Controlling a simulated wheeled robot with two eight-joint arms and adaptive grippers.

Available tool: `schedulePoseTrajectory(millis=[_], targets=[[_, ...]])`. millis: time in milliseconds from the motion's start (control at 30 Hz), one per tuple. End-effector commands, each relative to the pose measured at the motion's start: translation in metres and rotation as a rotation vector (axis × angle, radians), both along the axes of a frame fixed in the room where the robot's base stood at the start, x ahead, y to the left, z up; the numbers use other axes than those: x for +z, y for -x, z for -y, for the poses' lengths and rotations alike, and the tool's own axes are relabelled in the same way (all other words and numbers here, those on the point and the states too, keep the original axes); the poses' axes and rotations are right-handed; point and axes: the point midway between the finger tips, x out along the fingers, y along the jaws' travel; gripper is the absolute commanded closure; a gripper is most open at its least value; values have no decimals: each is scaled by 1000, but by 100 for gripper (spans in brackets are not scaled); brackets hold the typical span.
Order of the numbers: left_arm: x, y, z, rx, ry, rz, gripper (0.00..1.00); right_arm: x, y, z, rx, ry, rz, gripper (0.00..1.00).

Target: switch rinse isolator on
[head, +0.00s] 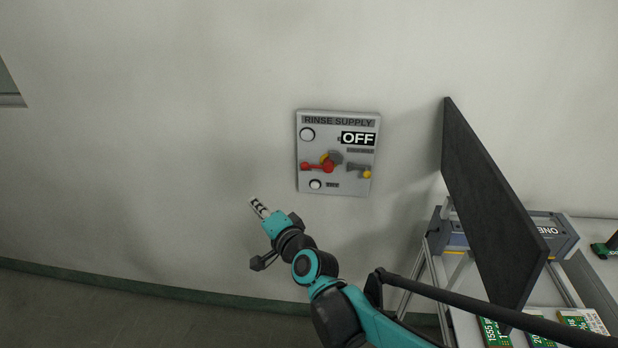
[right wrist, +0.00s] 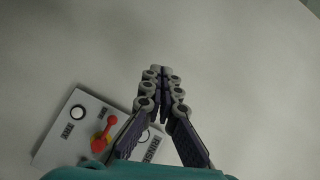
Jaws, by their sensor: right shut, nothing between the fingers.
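The grey rinse supply panel (head: 338,190) is on the wall, headed RINSE SUPPLY, with a sign (head: 358,139) reading OFF. Its red lever (head: 317,167) points left from a yellow and grey hub. A smaller grey handle (head: 357,168) with a yellow end is at the panel's right. My right gripper (head: 258,206) is shut and empty, below and left of the panel, apart from it. In the right wrist view the shut fingers (right wrist: 160,72) show beside the panel (right wrist: 60,145), partly covering it. The red lever (right wrist: 106,133) shows there too. My left gripper is not in view.
A dark upright board (head: 490,200) stands right of the panel. Behind and below it is a bench frame (head: 422,262) with a grey-blue box (head: 553,236) and green circuit boards (head: 495,333). The wall left of the panel is bare.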

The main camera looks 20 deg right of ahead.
Motion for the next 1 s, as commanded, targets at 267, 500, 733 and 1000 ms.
schedulePoseTrajectory(millis=[267, 500, 733, 1000], targets=[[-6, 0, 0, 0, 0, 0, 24, -8, -53, 77, -335, -680, 215, 100], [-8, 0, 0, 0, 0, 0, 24, -65, -56, 143, -595, -1135, 344, 100], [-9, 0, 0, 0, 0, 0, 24, -98, -49, 167, -709, -1306, 392, 100], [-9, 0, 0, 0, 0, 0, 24, -100, -48, 168, -717, -1317, 396, 100]])
